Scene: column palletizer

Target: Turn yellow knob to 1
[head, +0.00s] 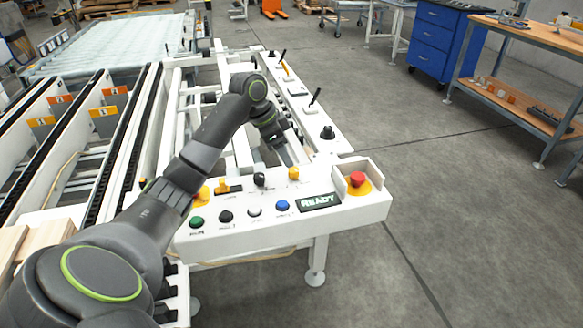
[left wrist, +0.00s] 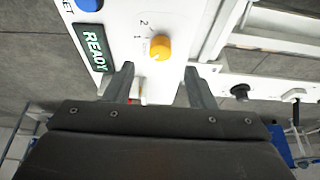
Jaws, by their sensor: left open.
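The yellow knob (head: 294,173) is on the white control panel (head: 250,238), behind the READY display (head: 318,201). In the left wrist view the knob (left wrist: 160,47) is round, with printed marks 1 and 2 beside it. Which mark it points to I cannot tell. My left gripper (head: 285,146) is above the panel's back edge, near the knob. In the left wrist view its two fingers (left wrist: 160,82) are apart and empty; the knob shows beyond the gap between their tips, not between the fingers. My right gripper is not in view.
A red emergency stop (head: 357,180) stands at the panel's right end. Green, black, white and blue buttons (head: 282,205) line the front. A black knob (head: 260,180) and more yellow controls (head: 222,186) are left of the yellow knob. Conveyor rails (head: 130,140) lie left.

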